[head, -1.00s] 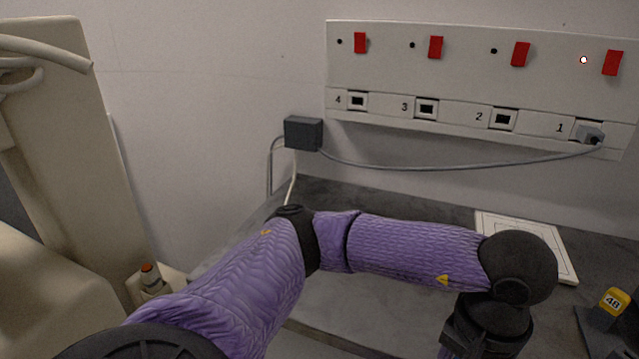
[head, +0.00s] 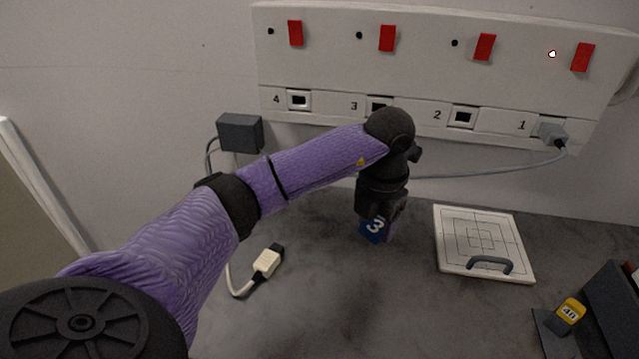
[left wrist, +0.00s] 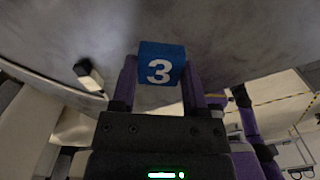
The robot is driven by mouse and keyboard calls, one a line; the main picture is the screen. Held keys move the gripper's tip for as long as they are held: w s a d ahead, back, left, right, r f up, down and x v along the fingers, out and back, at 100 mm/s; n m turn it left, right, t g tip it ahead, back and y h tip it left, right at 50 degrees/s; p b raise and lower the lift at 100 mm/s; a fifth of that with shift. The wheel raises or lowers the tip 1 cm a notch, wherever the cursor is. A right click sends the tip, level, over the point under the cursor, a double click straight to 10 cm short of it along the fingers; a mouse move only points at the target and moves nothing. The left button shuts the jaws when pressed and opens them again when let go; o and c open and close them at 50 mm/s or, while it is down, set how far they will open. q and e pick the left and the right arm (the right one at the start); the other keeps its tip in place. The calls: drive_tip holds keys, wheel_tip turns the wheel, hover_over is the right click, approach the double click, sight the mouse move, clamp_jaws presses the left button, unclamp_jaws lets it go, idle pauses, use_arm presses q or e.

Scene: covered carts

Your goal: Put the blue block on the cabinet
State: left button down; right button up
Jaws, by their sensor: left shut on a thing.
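The blue block with a white 3 (head: 372,230) is in my left gripper (head: 384,212), over the grey worktop (head: 330,300) in the head view. In the left wrist view the blue block (left wrist: 161,50) sits between the two fingers of my left gripper (left wrist: 160,82), which is shut on it. Its numbered face shows. I cannot tell whether its bottom touches the worktop. No thing in view is clearly marked as the cabinet. My right gripper is not in view.
A white panel with a handle (head: 452,262) lies right of the block. A yellow tag marked 48 (head: 570,311) is at the lower right. A white cable connector (head: 267,261) lies to the left. A wall socket strip (head: 330,60) runs behind. Worktop in front is clear.

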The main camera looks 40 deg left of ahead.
sight(359, 260)
use_arm(q)
drive_tip(key=n, duration=0.1)
drive_tip(key=a+n, duration=0.1)
drive_tip(key=n, duration=0.1)
drive_tip(key=n+p, duration=0.1)
drive_tip(key=n, duration=0.1)
drive_tip(key=shift+w+a+r, duration=0.1)
drive_tip(key=shift+a+r, duration=0.25)
drive_tip(key=f+b, duration=0.1)
drive_tip(key=f, duration=0.2)
drive_tip(key=f+n+b, duration=0.1)
drive_tip(key=f, duration=0.2)
drive_tip(key=f+n, duration=0.1)
drive_tip(key=f, duration=0.3)
drive_tip(key=shift+a+b, duration=0.35)
drive_tip(key=shift+b, duration=0.05)
drive_tip(key=shift+f, duration=0.25)
drive_tip(key=shift+r, duration=0.15)
drive_tip(key=shift+c, duration=0.5)
unclamp_jaws()
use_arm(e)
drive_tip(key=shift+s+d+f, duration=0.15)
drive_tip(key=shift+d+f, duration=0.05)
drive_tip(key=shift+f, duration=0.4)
